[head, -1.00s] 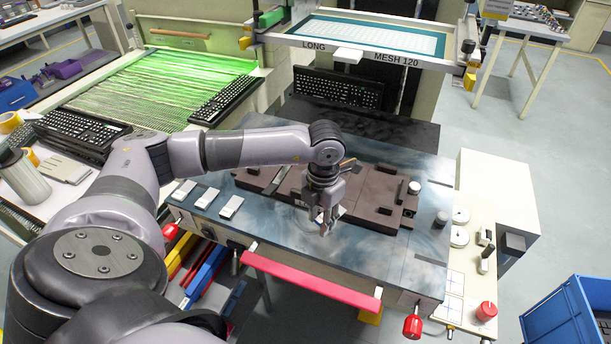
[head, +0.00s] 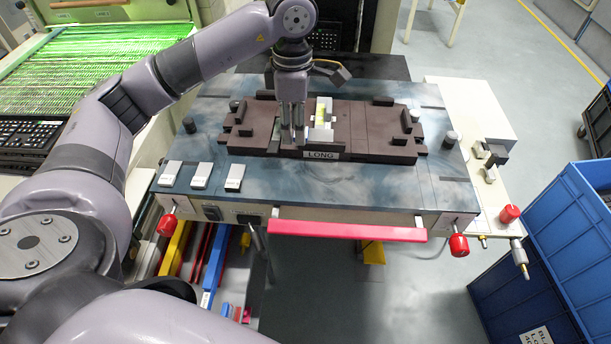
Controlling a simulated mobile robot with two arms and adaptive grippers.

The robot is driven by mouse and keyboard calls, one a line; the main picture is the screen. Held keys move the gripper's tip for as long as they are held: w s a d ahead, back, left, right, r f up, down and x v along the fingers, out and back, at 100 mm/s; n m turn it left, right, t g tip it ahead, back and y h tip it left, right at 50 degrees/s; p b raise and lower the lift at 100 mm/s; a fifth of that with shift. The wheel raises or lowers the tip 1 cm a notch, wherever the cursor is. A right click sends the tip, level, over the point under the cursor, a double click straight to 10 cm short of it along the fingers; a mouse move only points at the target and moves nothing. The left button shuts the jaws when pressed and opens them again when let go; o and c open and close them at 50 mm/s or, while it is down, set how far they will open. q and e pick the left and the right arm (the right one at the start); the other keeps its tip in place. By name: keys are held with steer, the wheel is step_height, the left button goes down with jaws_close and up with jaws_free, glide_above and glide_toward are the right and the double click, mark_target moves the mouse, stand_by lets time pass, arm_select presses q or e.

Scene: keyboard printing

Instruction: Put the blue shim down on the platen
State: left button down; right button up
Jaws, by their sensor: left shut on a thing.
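The brown fixture lies on the mottled blue-grey flat top (head: 345,195), which seems to be the platen. A LONG label (head: 321,155) is on the fixture's front edge. My right gripper is not in view.
Several pale labelled blocks (head: 201,176) lie at the front left of the flat top. A pink-red bar (head: 346,230) and red knobs (head: 459,245) stick out in front. Blue crates (head: 540,270) stand at right. The flat top's front right is clear.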

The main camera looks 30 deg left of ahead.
arm_select(q)
steer(key=p, duration=0.1)
glide_above(296, 182)
step_height(296, 182, down, 10)
steer(key=shift+s+r, duration=0.1)
step_height(296, 182, down, 5)
steer(key=shift+f+p, duration=0.15)
steer(key=shift+p, duration=0.45)
steer(key=shift+f, duration=0.2)
steer(key=c, duration=1.6)
jaws_free()
steer(key=o, duration=0.4)
steer(key=shift+r, duration=0.15)
